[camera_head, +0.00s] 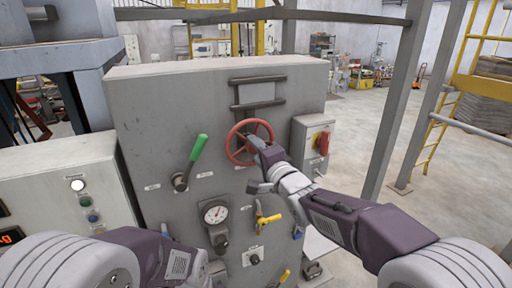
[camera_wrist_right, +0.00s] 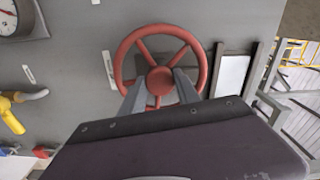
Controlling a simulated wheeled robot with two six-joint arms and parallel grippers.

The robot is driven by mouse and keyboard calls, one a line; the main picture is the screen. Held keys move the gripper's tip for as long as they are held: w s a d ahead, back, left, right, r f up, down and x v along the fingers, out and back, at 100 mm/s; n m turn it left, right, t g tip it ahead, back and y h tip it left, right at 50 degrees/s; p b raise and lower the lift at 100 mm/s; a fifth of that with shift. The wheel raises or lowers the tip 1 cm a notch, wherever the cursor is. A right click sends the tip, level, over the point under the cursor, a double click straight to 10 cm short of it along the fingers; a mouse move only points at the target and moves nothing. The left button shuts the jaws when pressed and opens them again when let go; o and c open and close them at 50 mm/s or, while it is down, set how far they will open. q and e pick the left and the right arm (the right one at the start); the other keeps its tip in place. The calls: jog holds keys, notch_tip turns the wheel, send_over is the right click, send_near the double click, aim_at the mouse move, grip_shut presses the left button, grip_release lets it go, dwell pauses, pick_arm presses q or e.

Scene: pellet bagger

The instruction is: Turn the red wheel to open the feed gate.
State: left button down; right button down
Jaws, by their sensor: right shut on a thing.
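The red wheel (camera_head: 231,137) is a spoked handwheel on the front of the grey machine cabinet, upper middle in the head view. In the right wrist view the red wheel (camera_wrist_right: 160,80) faces me, with its rim, spokes and round hub visible. My right gripper (camera_head: 258,158) is at the wheel, reaching in from the right. In the wrist view its two fingers (camera_wrist_right: 161,92) lie on either side of the hub, among the spokes, shut on the wheel. My left forearm shows at the lower left; its gripper is out of view.
A dial gauge (camera_head: 215,214) and yellow-handled valve (camera_head: 268,218) sit below. A grey post (camera_head: 401,95) stands right; open floor lies beyond.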

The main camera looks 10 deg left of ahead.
jog(key=m, duration=0.4)
jog(key=shift+r+m+p, duration=0.1)
jog(key=shift+m+p, duration=0.2)
jog(key=shift+p, duration=0.1)
dwell(0.5)
jog(key=c, duration=1.1)
grip_release()
jog(key=shift+o, duration=1.1)
jog(key=shift+w, duration=0.1)
jog(key=b+v, duration=0.3)
jog(key=v, duration=0.6)
